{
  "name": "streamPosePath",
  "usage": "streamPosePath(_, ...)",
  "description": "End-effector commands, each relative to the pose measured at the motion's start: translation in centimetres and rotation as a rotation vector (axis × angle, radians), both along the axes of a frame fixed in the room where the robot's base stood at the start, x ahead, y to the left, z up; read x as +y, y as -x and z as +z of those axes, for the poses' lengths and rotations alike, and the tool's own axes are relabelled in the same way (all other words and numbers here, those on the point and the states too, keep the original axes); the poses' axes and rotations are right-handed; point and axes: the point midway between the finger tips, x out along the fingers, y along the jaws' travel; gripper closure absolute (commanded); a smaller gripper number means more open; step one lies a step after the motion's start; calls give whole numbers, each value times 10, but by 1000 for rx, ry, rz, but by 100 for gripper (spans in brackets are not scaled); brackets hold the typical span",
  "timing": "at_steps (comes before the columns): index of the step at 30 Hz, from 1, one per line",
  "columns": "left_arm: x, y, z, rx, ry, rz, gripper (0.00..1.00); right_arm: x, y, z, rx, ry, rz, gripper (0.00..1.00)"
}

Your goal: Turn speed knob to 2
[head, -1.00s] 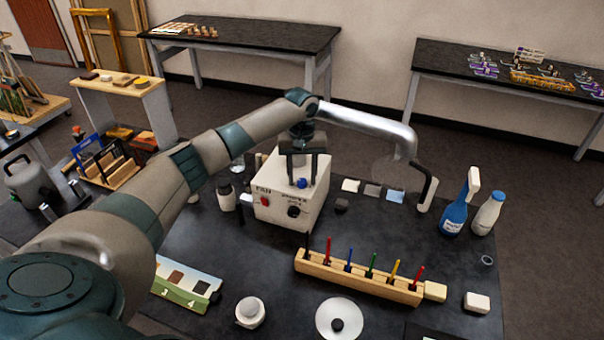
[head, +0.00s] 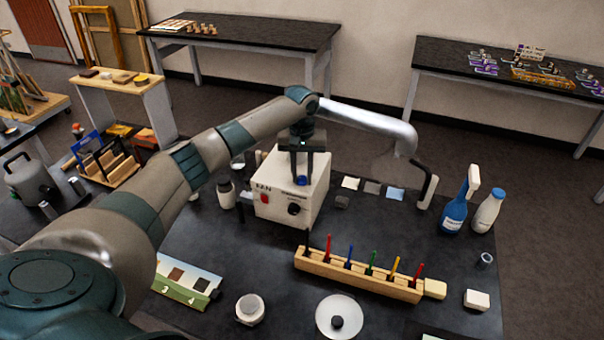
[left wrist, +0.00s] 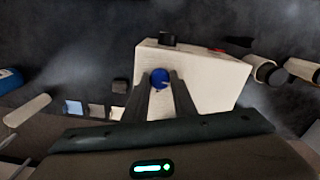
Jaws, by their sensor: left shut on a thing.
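A white box (head: 270,205) with the word FAN on its front stands on the dark table. A blue knob (head: 302,180) sits on its top. The front carries a red switch (head: 264,198) and a round black knob (head: 294,209); the small lettering above the black knob is too blurred to read. My left gripper (head: 301,177) points down over the box, its fingers shut on the blue knob. In the left wrist view the blue knob (left wrist: 160,77) lies between the fingertips, with the black knob (left wrist: 168,38) beyond the box edge. My right gripper is not in view.
A silver curved tube (head: 365,125) passes behind and right of the box. A wooden rack (head: 360,276) with coloured sticks lies in front. A blue bottle (head: 454,215) and a white bottle (head: 488,212) stand right. A jar (head: 226,195) stands close to the box's left.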

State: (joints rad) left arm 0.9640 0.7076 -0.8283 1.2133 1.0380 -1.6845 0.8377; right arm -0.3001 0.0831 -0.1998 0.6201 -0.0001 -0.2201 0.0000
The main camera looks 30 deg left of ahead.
Motion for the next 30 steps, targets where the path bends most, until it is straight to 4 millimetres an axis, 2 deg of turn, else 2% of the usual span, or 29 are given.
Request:
streamPosePath(8,0,0,1,-1,1,-190,98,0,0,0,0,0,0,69)
streamPosePath(30,0,-1,2,-3,0,-887,98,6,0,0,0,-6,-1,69)
